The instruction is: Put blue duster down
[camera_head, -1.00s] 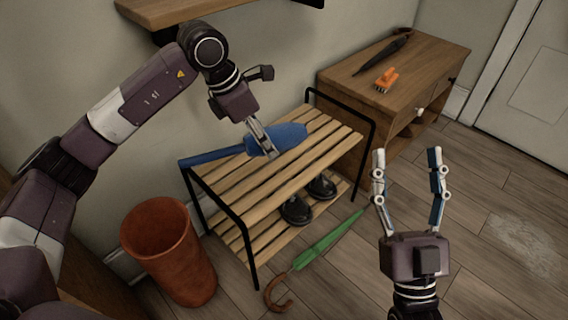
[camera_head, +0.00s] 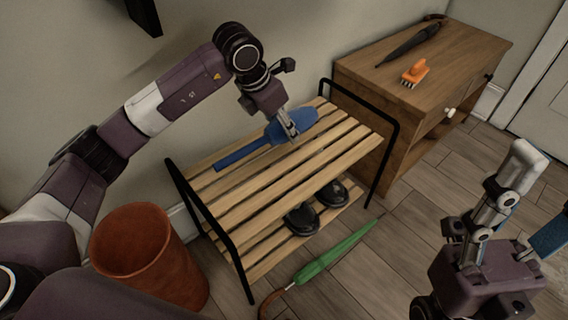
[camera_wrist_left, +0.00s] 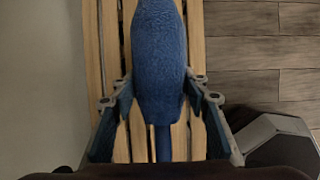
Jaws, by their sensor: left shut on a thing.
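The blue duster (camera_head: 300,121) has a thick fluffy head and a thin blue handle (camera_head: 243,157) pointing down-left. It is over the top slats of the wooden shoe rack (camera_head: 275,190); whether it touches them I cannot tell. My left gripper (camera_head: 289,127) is shut on the duster near where head meets handle. In the left wrist view the duster (camera_wrist_left: 158,45) runs between the fingers, lengthwise over the slats. My right gripper (camera_head: 538,195) is at the lower right, fingers spread and empty, one partly cut off by the frame edge.
Black shoes (camera_head: 316,208) sit on the rack's lower shelf. A green umbrella (camera_head: 335,252) lies on the floor in front. A terracotta bin (camera_head: 150,255) stands left. The wooden cabinet (camera_head: 460,65) holds a dark umbrella (camera_head: 412,43) and an orange brush (camera_head: 414,73).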

